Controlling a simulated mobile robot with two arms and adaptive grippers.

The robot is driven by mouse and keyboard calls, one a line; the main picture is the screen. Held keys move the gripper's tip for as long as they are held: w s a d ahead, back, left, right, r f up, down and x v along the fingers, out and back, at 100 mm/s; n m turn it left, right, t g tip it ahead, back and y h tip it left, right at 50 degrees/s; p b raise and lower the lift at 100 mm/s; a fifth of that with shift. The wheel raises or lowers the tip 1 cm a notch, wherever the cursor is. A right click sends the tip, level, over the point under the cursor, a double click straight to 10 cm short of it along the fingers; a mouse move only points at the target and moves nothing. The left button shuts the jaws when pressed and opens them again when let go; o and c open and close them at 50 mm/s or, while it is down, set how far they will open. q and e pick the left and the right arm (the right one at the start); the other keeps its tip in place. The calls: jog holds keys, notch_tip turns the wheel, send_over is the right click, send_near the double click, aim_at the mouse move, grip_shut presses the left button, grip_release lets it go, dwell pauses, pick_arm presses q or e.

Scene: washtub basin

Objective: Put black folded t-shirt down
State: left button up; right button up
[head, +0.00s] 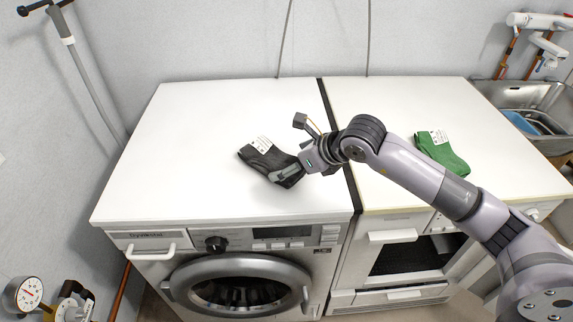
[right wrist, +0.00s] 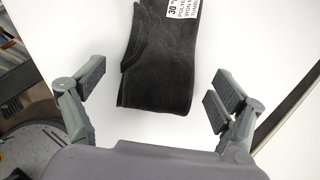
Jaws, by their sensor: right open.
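A black folded cloth item (head: 262,158) with a white printed label lies on the white top of the washing machine, near its right side. It has the look of a sock rather than a t-shirt. In the right wrist view the black cloth (right wrist: 158,62) lies flat on the white surface, its near end between and just beyond my fingers. My right gripper (head: 287,174) is over the near end of the cloth; in the right wrist view its fingers (right wrist: 162,88) are spread wide, with clear gaps to the cloth on both sides. My left gripper is not in view.
A green sock-like cloth (head: 441,152) with a label lies on the right-hand appliance top (head: 375,100). A dark gap (head: 326,105) separates the two tops. A sink (head: 520,96) stands at the far right. The washing machine top (head: 190,150) is bare left of the black cloth.

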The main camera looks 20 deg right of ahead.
jog(key=b+v, duration=0.1)
jog(key=v, duration=0.8)
jog(key=shift+s+r, duration=0.15)
jog(key=shift+s, duration=0.05)
